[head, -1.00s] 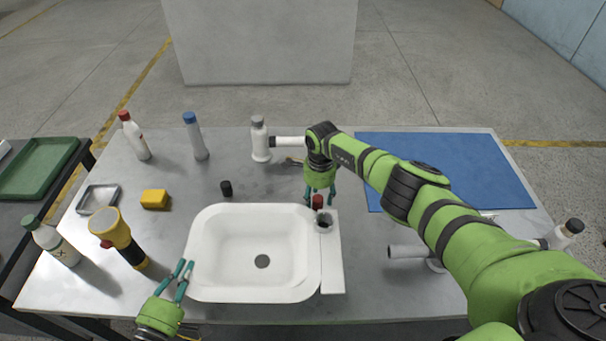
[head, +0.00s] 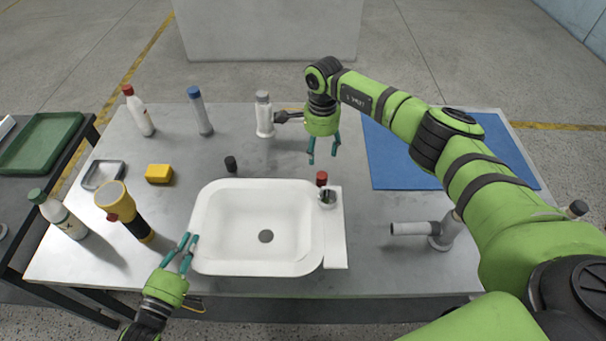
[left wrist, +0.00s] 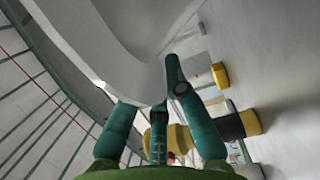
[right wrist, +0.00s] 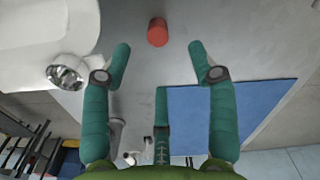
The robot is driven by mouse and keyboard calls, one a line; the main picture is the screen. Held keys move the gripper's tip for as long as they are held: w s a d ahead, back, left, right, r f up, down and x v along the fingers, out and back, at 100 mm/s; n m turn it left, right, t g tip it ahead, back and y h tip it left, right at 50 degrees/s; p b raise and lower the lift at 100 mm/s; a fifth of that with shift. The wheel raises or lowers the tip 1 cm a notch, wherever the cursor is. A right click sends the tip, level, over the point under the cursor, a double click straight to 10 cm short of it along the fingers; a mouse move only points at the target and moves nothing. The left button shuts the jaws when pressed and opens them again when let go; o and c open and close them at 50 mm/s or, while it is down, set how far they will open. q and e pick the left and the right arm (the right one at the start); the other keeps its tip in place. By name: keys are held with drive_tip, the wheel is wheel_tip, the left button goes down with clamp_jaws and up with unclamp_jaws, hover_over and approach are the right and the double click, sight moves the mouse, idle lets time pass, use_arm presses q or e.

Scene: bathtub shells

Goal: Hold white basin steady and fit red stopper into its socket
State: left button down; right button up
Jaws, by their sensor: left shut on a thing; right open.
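The white basin (head: 208,215) lies on the grey metal table, with a dark round drain hole (head: 265,237) in its floor. A shiny metal ring (head: 328,197) sits on its right ledge; it also shows in the right wrist view (right wrist: 67,73). The red stopper (head: 322,178) stands just behind that ledge, and in the right wrist view (right wrist: 157,32) it lies beyond and between the fingertips. My left gripper (head: 189,240) is shut on the basin's left rim. My right gripper (head: 323,160) is open and empty, above and apart from the stopper.
Several bottles stand at the back and left. A grey pipe fitting (head: 440,232) stands right of the basin. A blue mat (head: 395,160) covers the back right.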

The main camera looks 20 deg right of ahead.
sight(322, 175)
wheel_tip(322, 175, down, 6)
drive_tip(key=shift+s, duration=0.1)
drive_tip(key=f, duration=0.3)
drive_tip(key=shift+s+d+f, duration=0.1)
drive_tip(key=shift+s+d, duration=0.25)
drive_tip(key=shift+s, duration=0.05)
drive_tip(key=shift+w+f, duration=0.1)
drive_tip(key=shift+f, duration=0.95)
drive_tip(key=shift+c, duration=0.4)
drive_tip(key=c, duration=1.1)
clamp_jaws()
drive_tip(key=shift+r, duration=0.15)
